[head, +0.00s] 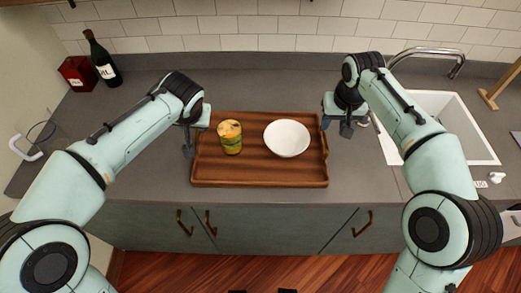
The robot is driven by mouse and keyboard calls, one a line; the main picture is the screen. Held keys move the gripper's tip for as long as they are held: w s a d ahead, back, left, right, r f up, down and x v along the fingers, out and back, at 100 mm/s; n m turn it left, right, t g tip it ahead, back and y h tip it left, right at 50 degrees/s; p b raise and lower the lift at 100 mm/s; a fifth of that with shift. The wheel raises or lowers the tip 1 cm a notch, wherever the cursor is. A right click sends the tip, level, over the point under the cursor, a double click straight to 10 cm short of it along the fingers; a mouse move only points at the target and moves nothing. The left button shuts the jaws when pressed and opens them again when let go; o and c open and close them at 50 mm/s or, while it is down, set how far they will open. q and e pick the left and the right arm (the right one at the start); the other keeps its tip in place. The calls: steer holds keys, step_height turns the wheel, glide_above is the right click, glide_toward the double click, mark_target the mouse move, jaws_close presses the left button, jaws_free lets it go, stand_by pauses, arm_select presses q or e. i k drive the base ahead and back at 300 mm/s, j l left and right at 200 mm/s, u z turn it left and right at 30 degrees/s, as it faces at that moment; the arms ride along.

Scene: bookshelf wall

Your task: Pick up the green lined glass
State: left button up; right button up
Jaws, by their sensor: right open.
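The green lined glass (231,138) is a short tumbler with green and yellow bands and an orange-yellow top. It stands upright on the left part of a brown wooden tray (260,173). My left gripper (189,148) points down at the tray's left edge, to the left of the glass and apart from it. Its fingers overlap in this view, so its opening is unclear. My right gripper (346,127) is open and empty, just off the tray's right edge, far from the glass.
A white bowl (287,138) sits on the tray, right of the glass. A dark bottle (103,62) and a red box (78,74) stand at the back left. A white sink (455,125) with a faucet is at right. The grey counter behind the tray is clear.

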mark_target(230, 131)
steer(key=k+l, duration=0.3)
steer(key=k, duration=0.15)
steer(key=k+l, duration=0.3)
steer(key=k, duration=0.15)
